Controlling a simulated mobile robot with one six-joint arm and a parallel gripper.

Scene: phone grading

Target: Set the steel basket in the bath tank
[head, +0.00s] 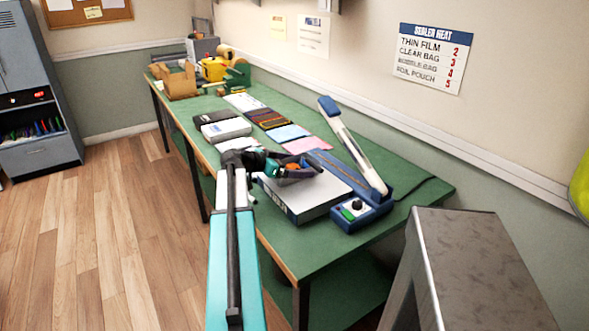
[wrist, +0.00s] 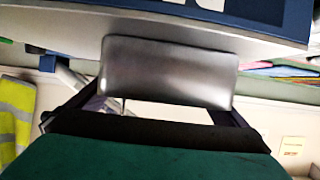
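My gripper (head: 300,168) is over the near part of the green bench, above or beside a flat pale box with a blue edge. In the head view a small orange patch shows among its dark fingers. In the wrist view two dark bars reach toward a smooth silver plate (wrist: 170,72), which hides the fingertips. I cannot tell whether the plate is held or is part of the gripper. I cannot make out a steel basket or a bath tank in either view.
The green bench (head: 320,249) carries the pale box (head: 309,199), a blue-and-white sealer (head: 356,150) with its arm raised, and several flat coloured items. A grey metal unit (head: 482,265) stands at the near right. Wooden floor (head: 110,230) is clear on the left.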

